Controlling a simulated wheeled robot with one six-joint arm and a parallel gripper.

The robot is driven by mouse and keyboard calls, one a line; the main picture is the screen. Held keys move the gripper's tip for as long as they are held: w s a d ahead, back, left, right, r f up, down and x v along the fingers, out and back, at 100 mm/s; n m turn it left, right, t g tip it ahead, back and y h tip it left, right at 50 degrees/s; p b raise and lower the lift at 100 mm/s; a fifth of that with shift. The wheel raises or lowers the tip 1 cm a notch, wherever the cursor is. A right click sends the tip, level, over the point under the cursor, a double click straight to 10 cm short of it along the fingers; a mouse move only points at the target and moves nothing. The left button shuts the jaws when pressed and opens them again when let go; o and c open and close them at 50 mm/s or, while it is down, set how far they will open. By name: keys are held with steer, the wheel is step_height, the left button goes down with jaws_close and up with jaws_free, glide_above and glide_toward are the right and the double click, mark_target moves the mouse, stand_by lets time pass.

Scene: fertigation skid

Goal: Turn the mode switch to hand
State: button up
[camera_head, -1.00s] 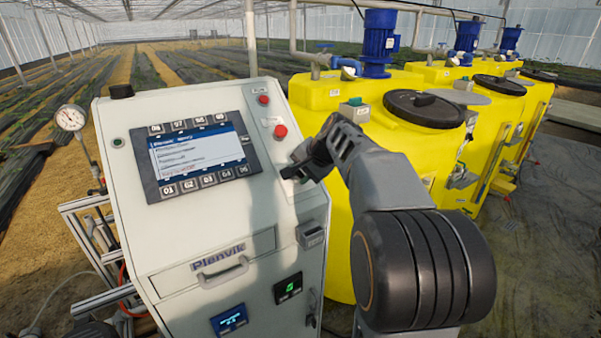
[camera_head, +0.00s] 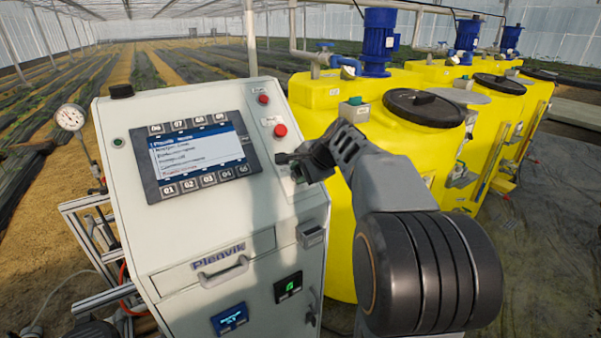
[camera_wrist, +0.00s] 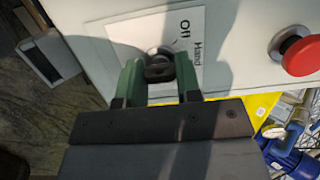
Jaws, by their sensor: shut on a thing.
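The mode switch (camera_wrist: 158,66) is a dark knob on a white label plate (camera_wrist: 125,28) that reads "Off" and "Hand". In the wrist view, the green fingers of my gripper (camera_wrist: 159,80) are on both sides of the knob and shut on it. I cannot tell which word the knob points to. In the camera_head view, my gripper (camera_head: 290,163) is at the right side of the pale cabinet's (camera_head: 215,225) sloping front, right of the screen (camera_head: 195,158). There my gripper hides the knob.
A red mushroom button (camera_wrist: 300,56) is right of the switch in the wrist view; in the camera_head view it (camera_head: 280,130) sits just above my gripper. Yellow tanks (camera_head: 325,200) stand close behind my arm. A drawer handle (camera_head: 222,272) juts out lower on the cabinet.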

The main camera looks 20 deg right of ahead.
steer(key=o, duration=0.9)
steer(key=b+v, duration=0.1)
steer(key=v, duration=1.2)
steer(key=shift+s+d+r, duration=0.15)
steer(key=shift+s+r, duration=0.1)
